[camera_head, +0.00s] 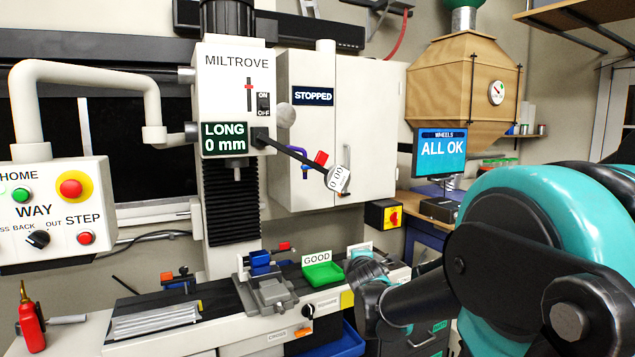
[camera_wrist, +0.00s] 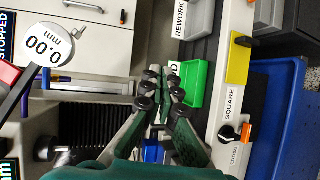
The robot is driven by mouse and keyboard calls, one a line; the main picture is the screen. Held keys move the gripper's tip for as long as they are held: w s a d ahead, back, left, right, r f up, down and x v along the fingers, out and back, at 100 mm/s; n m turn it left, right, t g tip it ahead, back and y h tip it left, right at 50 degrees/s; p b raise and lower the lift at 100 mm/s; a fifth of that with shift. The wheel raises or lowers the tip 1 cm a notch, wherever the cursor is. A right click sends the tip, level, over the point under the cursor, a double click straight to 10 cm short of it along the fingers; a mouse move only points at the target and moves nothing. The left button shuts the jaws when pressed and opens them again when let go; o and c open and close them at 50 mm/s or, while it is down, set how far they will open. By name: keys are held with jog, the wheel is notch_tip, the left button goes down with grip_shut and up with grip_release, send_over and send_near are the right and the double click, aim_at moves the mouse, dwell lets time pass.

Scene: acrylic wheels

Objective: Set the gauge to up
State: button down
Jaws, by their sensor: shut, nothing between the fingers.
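The gauge (camera_head: 338,181) is a white round dial reading 0.00 mm. It sits at the end of a black arm (camera_head: 292,152) that slopes down to the right from a pivot beside the "LONG 0 mm" display (camera_head: 224,140). The gauge also shows at the upper left of the wrist view (camera_wrist: 44,43). My gripper (camera_wrist: 162,88) is shut and empty. In the head view it is below and right of the gauge, near the green tray, and apart from the gauge. Its fingertips are hard to make out there.
The green GOOD tray (camera_head: 323,274) and a vise (camera_head: 268,291) are on the machine bed. A control panel (camera_head: 52,212) stands at left. The "STOPPED" cabinet (camera_head: 372,130) is behind the gauge. A blue bin (camera_wrist: 278,118) shows at right in the wrist view.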

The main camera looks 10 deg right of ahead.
jog(key=w+a+r+n+t+y, duration=0.2)
jog(key=w+a+r+n+y, duration=0.15)
jog(key=r+n, duration=0.4)
jog(key=w+a+r+n+t+y, duration=0.3)
jog(key=a+r+n, duration=0.2)
jog(key=r+n, duration=0.25)
jog(key=w+r, duration=0.4)
jog(key=w, duration=0.5)
jog(key=shift+w+d+r+n, duration=0.25)
jog(key=shift+w+r+n, duration=0.15)
jog(key=shift+r, duration=0.1)
jog(key=d+r+n+y, duration=0.1)
jog(key=d+r+n, duration=0.1)
jog(key=r+n, duration=0.2)
jog(key=w+d+r+n+y, duration=0.1)
jog(key=d+r+n, duration=0.1)
jog(key=r, duration=0.5)
jog(key=shift+w+d+r+n, duration=0.25)
jog(key=shift+r+n, duration=0.1)
jog(key=shift+n, duration=0.55)
